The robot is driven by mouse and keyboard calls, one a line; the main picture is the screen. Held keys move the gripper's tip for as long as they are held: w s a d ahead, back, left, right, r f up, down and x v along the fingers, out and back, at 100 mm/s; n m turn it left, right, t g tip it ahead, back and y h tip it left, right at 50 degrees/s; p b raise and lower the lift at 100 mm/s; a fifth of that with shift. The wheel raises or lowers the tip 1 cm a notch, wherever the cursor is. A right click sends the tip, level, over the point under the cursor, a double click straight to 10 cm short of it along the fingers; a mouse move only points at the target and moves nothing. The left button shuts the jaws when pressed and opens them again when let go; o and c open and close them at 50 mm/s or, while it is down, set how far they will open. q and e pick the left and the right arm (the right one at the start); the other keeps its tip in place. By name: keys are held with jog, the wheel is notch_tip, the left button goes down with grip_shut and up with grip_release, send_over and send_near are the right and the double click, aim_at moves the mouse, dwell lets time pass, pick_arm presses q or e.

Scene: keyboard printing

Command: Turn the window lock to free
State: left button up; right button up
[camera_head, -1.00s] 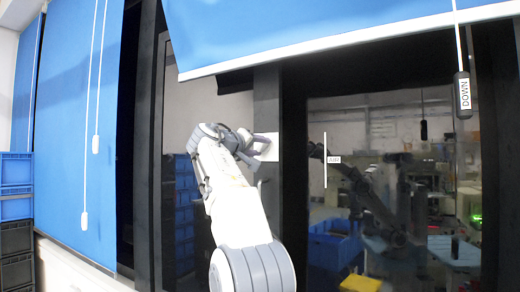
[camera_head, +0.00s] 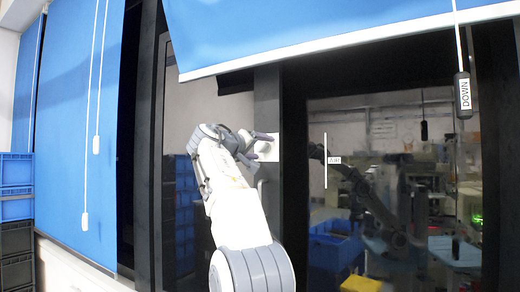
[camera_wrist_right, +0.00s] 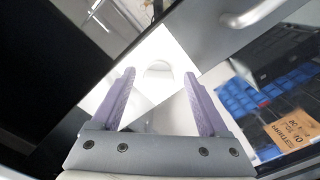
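The window lock shows as a white plate (camera_head: 270,148) on the dark window frame in the head view. In the right wrist view the white plate (camera_wrist_right: 177,55) carries a pale rounded part (camera_wrist_right: 157,70), seen between the fingertips. My right gripper (camera_head: 264,146) is at the plate with its fingers apart. In the wrist view the purple fingers of the right gripper (camera_wrist_right: 160,73) are open with nothing gripped. I cannot tell whether a fingertip touches the lock. The lock's exact setting is hard to read. My left gripper is not in view.
A blue blind (camera_head: 340,25) hangs above, with a pull cord ending in a black "DOWN" weight (camera_head: 463,95). Another blue blind (camera_head: 75,130) covers the left side. Blue crates (camera_head: 16,188) stand at the left edge. The dark glass (camera_head: 330,110) reflects an arm and the room.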

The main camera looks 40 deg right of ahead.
jog(key=shift+s+a+f+b, duration=0.1)
jog(key=shift+s+a+b, duration=0.05)
jog(key=shift+a+b, duration=0.3)
jog(key=b+v, duration=0.3)
jog(key=v, duration=0.6)
jog(key=shift+a, duration=0.25)
